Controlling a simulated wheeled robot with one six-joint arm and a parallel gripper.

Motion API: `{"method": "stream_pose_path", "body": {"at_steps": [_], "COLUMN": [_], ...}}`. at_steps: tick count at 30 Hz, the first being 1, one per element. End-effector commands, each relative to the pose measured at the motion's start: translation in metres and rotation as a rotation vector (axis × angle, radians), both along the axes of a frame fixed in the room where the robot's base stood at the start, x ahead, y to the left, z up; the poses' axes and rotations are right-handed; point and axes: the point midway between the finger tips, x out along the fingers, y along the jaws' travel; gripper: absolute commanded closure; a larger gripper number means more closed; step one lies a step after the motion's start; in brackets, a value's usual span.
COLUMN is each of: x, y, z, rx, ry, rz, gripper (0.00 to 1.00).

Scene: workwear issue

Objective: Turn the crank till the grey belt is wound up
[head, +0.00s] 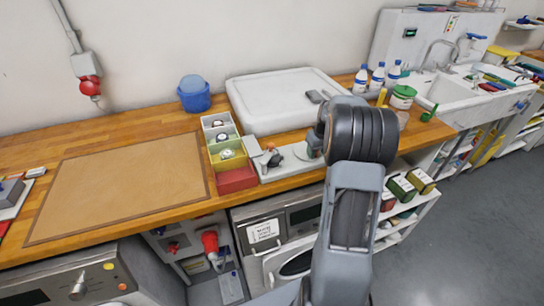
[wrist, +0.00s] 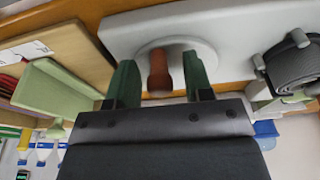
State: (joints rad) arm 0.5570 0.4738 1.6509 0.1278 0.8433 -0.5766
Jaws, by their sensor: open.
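The crank's reddish-brown knob (wrist: 159,72) stands on a round pale disc (wrist: 190,50) in the wrist view. My gripper (wrist: 157,80) is open, with one green finger on each side of the knob; a gap shows on both sides. The grey belt (wrist: 292,68) is a dark roll at the right of the wrist view, beside the disc. In the head view the winder's pale base (head: 285,168) lies on the counter, and the small dark roll (head: 271,158) shows at its left.
A row of bins (head: 236,177) stands just left of the winder. A large white tray (head: 275,95) lies behind it. Bottles (head: 378,77) and a green-lidded tub (head: 402,97) stand to the right. The brown mat (head: 120,185) at the left is bare.

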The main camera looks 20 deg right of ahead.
Motion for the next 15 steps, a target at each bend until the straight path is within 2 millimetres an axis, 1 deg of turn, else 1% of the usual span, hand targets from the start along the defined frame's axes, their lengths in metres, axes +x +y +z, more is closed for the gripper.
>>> {"method": "stream_pose_path", "body": {"at_steps": [5,8,15], "x": [0.0,0.0,0.0], "y": [0.0,0.0,0.0], "z": [0.002,0.007,0.031], "rx": [0.0,0.0,0.0], "ry": [0.001,0.001,0.0], "rz": [0.0,0.0,0.0], "gripper": [0.53,0.53,0.53]}}
